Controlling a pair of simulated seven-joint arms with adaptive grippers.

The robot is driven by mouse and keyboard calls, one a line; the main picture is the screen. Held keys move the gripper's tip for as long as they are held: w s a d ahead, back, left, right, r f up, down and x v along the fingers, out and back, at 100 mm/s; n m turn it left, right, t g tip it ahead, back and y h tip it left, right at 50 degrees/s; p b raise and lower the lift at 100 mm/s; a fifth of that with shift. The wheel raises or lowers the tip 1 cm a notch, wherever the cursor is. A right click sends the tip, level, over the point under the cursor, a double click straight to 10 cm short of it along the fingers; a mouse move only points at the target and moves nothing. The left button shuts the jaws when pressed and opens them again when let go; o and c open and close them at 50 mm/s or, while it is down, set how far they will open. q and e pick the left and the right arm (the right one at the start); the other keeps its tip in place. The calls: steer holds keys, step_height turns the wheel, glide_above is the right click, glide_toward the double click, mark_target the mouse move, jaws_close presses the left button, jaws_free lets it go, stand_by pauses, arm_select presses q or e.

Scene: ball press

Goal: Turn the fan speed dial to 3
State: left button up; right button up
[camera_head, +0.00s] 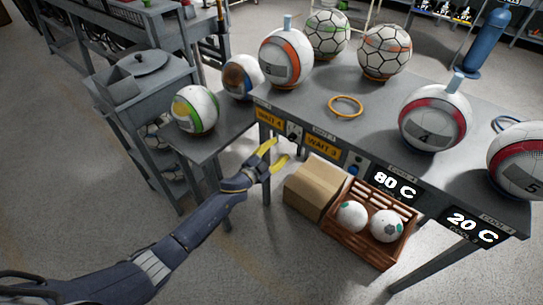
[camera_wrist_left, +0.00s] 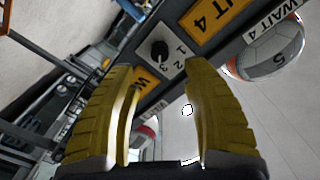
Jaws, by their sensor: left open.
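The fan speed dial is a black knob (camera_wrist_left: 159,51) on a white plate marked 1, 2 and 3. It is mounted on the table's front edge, between the yellow WAIT 4 and WAIT 3 labels, and shows small in the head view (camera_head: 293,132). I cannot tell which number it points to. My left gripper (camera_head: 279,150) is just below and left of the dial, its yellow fingers apart and empty. In the left wrist view the gripper's fingers (camera_wrist_left: 157,78) point toward the dial, which lies beyond their tips. My right gripper is not in view.
The grey table (camera_head: 320,120) carries several balls and an orange ring (camera_head: 345,106). Below it are a cardboard box (camera_head: 313,187) and a brown crate (camera_head: 372,252) holding two balls. A side shelf with balls (camera_head: 195,109) stands left. The floor (camera_head: 100,205) at left is open.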

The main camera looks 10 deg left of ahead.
arm_select(q)
steer(key=shift+v, duration=1.8)
